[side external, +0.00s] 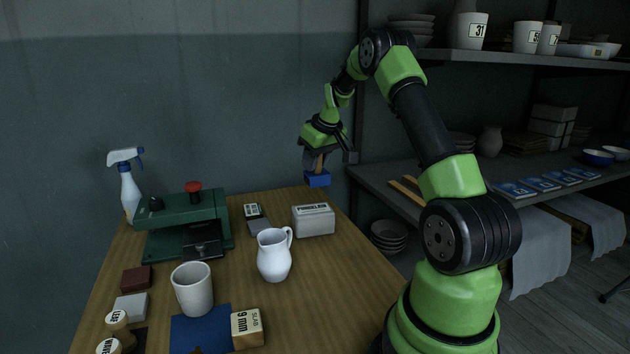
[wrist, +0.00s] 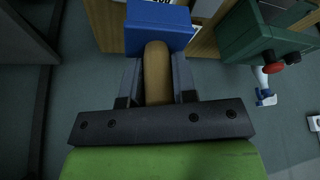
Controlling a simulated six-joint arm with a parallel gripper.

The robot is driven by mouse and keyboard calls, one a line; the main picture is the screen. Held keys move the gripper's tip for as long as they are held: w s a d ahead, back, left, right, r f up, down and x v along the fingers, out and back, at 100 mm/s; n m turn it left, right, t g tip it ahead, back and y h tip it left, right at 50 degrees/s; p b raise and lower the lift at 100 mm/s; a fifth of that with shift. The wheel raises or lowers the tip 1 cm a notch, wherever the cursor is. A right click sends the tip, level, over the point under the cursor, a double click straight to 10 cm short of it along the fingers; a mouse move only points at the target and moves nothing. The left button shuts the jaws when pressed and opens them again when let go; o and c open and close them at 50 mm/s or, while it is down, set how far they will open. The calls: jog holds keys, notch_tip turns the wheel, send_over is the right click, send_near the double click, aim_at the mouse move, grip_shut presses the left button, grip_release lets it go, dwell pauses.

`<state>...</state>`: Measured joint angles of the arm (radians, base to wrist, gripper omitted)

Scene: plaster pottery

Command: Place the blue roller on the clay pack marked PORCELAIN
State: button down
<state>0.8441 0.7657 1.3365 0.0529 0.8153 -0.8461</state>
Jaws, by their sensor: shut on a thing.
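The blue roller (side external: 317,179) has a blue head and a wooden handle. My gripper (side external: 319,160) is shut on its handle and holds it in the air, near the table's far right corner. In the wrist view the blue roller (wrist: 160,30) points away from my gripper (wrist: 157,80), its handle between the jaws. The clay pack marked PORCELAIN (side external: 314,221) is a pale block on the table. The roller is above and apart from it in the side view.
A smaller labelled pack (side external: 257,224) and a white pitcher (side external: 273,258) stand near the PORCELAIN pack. A green press (side external: 185,222), a spray bottle (side external: 129,190) and a cup (side external: 192,290) are further left. A shelf (side external: 460,175) stands behind at the right.

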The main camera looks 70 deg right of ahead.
notch_tip(320, 180, up, 2)
jog(key=w+d, duration=0.1)
send_over(311, 208)
notch_tip(311, 208, down, 10)
jog(key=shift+r, duration=0.15)
dwell(0.3)
